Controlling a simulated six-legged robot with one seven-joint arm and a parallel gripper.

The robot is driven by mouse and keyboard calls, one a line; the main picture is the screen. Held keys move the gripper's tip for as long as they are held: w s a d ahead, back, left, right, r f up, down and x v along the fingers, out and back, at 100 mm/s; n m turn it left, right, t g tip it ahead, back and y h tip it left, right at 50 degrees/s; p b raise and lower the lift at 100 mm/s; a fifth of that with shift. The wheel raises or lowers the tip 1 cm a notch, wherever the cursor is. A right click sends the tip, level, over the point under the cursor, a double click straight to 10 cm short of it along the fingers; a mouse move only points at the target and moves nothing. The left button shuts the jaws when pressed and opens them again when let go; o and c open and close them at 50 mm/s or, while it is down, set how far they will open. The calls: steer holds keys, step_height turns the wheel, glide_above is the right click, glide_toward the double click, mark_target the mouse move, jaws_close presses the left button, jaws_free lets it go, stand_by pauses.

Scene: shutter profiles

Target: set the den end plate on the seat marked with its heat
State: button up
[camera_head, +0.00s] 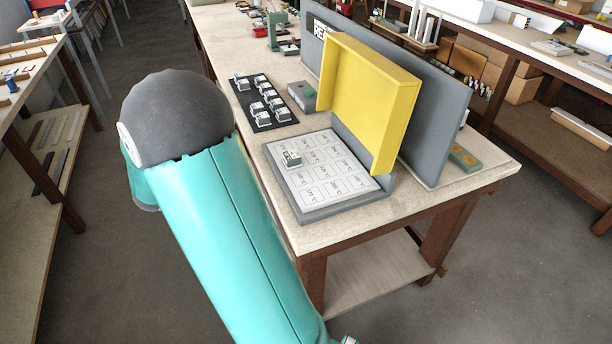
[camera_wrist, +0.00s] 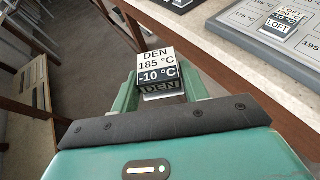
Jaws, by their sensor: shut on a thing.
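In the wrist view my gripper (camera_wrist: 162,92) is shut on the den end plate (camera_wrist: 157,70), a small block labelled "DEN", "185 °C" and "-10 °C". It is held off to the side of the bench edge, over the floor in that view. The grey board of marked seats (camera_head: 345,205) lies on the bench in the head view, with a grid of white cells printed with temperatures. One plate (camera_head: 291,158) sits on its far left part; in the wrist view this loft plate (camera_wrist: 284,20) reads "LOFT" and "-10 °C". My gripper is not clearly seen in the head view.
A yellow open cover (camera_head: 370,95) stands upright at the board's back right side, before a grey panel (camera_head: 440,130). A black tray (camera_head: 262,122) with several similar plates lies beyond the board.

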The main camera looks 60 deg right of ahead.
steer(key=s+d+r+m+g+y, duration=0.1)
steer(key=s+d+r+m+g, duration=0.25)
steer(key=s+d, duration=0.5)
steer(key=s+d+r+m+g+y, duration=0.1)
steer(key=s+d+r+m+g, duration=0.1)
steer(key=s+d+m+g, duration=0.45)
steer(key=s+d+r+m+g+y, duration=0.1)
steer(key=s+d+r+m+g, duration=0.15)
steer(key=s+d, duration=0.8)
glide_above(354, 183)
steer(key=w, duration=0.1)
steer(key=shift+n+g, duration=0.25)
steer(key=shift+n, duration=0.1)
steer(key=f, duration=0.8)
steer(key=shift+w+d+f, duration=0.15)
steer(key=shift+d+f, duration=0.15)
steer(key=shift+f, duration=0.1)
steer(key=shift+s+a+f, duration=0.15)
steer(key=shift+s+f, duration=0.3)
steer(key=shift+f, duration=0.1)
steer(key=shift+s+a+f, duration=0.1)
steer(key=shift+s+f, duration=0.1)
steer(key=shift+f, duration=1.55)
steer(key=shift+f, duration=0.2)
